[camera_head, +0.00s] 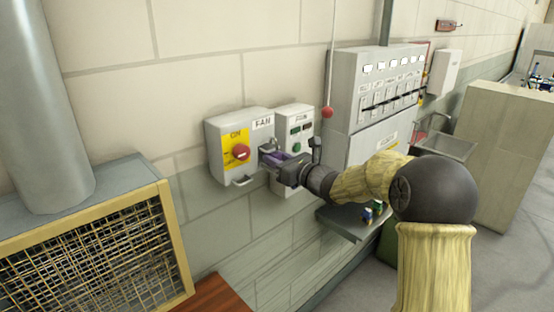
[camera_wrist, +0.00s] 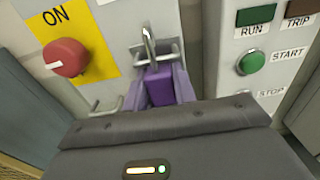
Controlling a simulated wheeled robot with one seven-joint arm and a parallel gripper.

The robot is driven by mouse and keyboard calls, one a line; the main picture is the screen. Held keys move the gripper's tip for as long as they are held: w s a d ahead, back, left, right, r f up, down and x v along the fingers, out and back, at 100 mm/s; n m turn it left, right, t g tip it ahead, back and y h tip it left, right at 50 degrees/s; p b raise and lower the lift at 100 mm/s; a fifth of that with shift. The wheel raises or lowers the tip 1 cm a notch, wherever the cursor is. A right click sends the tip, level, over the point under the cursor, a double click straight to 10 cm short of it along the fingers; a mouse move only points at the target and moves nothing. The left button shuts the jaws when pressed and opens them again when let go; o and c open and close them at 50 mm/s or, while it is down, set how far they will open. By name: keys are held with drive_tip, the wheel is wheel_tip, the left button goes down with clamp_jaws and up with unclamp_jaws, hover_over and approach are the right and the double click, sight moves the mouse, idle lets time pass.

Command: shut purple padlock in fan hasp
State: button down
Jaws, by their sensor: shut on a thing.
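The purple padlock (camera_wrist: 160,86) is between the fingers of my gripper (camera_wrist: 160,92), which is shut on its body. Its metal shackle (camera_wrist: 148,42) points up and passes at the hasp (camera_wrist: 158,52), a grey bracket on the side of the FAN switch box (camera_head: 221,135). I cannot tell whether the shackle is fully closed. In the head view my gripper (camera_head: 274,162) is at the right side of this box, and the padlock is mostly hidden by it.
The box has a red ON knob (camera_head: 241,152) and a lower bracket (camera_head: 243,181). A control box with buttons (camera_head: 303,122) stands close on the right. A red ball on a cord (camera_head: 327,112) hangs nearby. A shelf (camera_head: 345,222) with small padlocks is below.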

drive_tip(key=shift+f+b, duration=0.15)
drive_tip(key=shift+b, duration=0.3)
idle(0.4)
drive_tip(key=shift+c, duration=2.1)
unclamp_jaws()
drive_tip(key=shift+s+d, duration=0.1)
drive_tip(key=b+v, duration=0.3)
drive_tip(key=v, duration=0.3)
drive_tip(key=shift+s+d, duration=0.3)
drive_tip(key=shift+w, duration=0.15)
